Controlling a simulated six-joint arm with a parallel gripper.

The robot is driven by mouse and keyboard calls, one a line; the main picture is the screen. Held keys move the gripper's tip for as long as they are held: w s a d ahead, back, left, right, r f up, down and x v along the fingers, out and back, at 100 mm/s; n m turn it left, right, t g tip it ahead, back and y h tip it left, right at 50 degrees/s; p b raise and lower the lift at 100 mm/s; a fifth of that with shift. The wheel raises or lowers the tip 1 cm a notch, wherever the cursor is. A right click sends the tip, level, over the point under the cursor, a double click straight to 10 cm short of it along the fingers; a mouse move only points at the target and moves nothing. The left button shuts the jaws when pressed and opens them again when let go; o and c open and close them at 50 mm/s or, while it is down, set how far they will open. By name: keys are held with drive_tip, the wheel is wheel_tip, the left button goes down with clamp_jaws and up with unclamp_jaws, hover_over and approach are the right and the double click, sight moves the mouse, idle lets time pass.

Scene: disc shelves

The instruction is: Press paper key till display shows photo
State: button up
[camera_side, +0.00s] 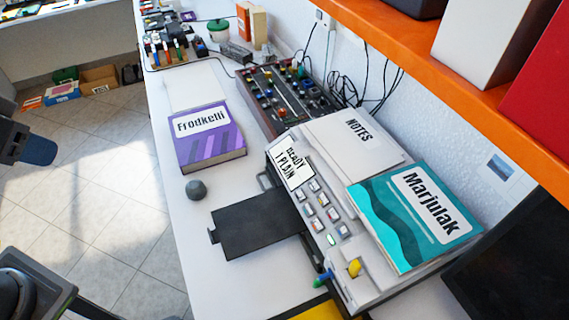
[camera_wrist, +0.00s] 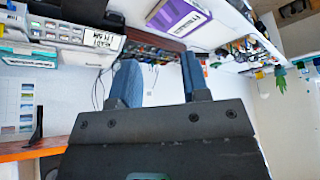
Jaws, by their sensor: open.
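A grey printer (camera_side: 350,290) stands on the white bench in the side view. Its tilted display (camera_side: 291,163) reads "READY 1 PLAIN"; it also shows upside down in the wrist view (camera_wrist: 92,38). Small grey keys (camera_side: 321,211) run in rows below the display, with one green-lit key (camera_side: 331,240) near the end. Key labels are too small to read, so I cannot tell which is the paper key. My gripper (camera_wrist: 160,75) has two blue fingers, open and empty. In the side view, a blue finger (camera_side: 38,150) shows at the left edge, well away from the printer.
A black tray (camera_side: 250,225) juts left from the printer. A teal "Marjulak" book (camera_side: 400,235) and "NOTES" papers (camera_side: 335,140) lie on top. A purple "Frodkelli" book (camera_side: 210,150) and grey ball (camera_side: 196,189) lie left. An orange shelf (camera_side: 400,45) overhangs the right.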

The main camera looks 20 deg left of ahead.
drive_tip(key=shift+c, duration=0.3)
clamp_jaws()
idle(1.3)
